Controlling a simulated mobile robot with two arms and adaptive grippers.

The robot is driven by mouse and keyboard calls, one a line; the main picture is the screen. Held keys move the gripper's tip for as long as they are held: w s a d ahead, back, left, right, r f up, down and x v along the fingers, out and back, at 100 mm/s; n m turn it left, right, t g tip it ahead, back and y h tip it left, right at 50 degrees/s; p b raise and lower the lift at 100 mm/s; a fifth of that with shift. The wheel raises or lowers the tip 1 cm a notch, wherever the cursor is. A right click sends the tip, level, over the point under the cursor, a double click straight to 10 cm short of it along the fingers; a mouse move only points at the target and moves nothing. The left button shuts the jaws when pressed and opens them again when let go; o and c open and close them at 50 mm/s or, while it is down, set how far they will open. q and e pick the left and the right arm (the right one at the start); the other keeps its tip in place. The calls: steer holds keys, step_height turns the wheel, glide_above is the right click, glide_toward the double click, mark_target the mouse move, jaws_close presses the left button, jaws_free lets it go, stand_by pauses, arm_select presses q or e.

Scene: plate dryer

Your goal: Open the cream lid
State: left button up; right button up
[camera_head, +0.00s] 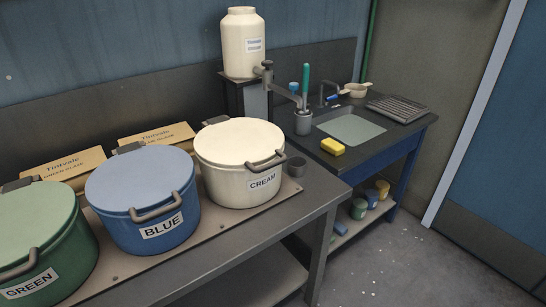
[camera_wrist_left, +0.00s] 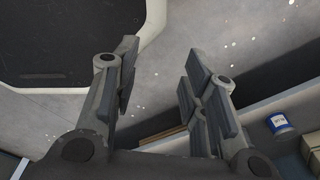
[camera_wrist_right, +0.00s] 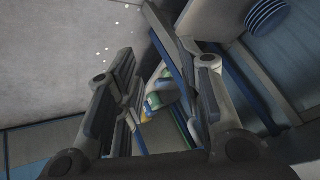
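The cream pot (camera_head: 240,180) stands on the bench in the head view, right of the blue pot. Its cream lid (camera_head: 240,140) lies flat and closed on top. A dark grey handle (camera_head: 267,161) is at the lid's front right edge, above the CREAM label. Neither gripper shows in the head view. In the left wrist view my left gripper (camera_wrist_left: 158,68) has its fingers wide apart with nothing between them. In the right wrist view my right gripper (camera_wrist_right: 158,48) also has its fingers apart, with no object held.
A blue pot (camera_head: 143,205) and green pot (camera_head: 40,240) stand left, both lidded. Boxes (camera_head: 156,135) stand behind. A white jar (camera_head: 243,43) and a sink (camera_head: 350,128) with a yellow sponge (camera_head: 332,147) are at right.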

steer(key=w+a+r+m+t+y, duration=0.1)
steer(key=w+a+r+m+t, duration=0.1)
steer(key=w+r, duration=0.8)
steer(key=m+t+y+p, duration=0.3)
steer(key=m+y+p, duration=0.15)
steer(key=y, duration=0.25)
glide_toward(276, 164)
arm_select(q)
steer(key=r, duration=0.2)
steer(key=s+r, duration=0.1)
steer(key=r, duration=0.2)
steer(key=shift+s+a+r+p, duration=0.1)
steer(key=shift+s+r+p, duration=0.15)
steer(key=shift+r+p, duration=0.15)
arm_select(e)
steer(key=x, duration=1.1)
steer(key=shift+f, duration=0.1)
jaws_close()
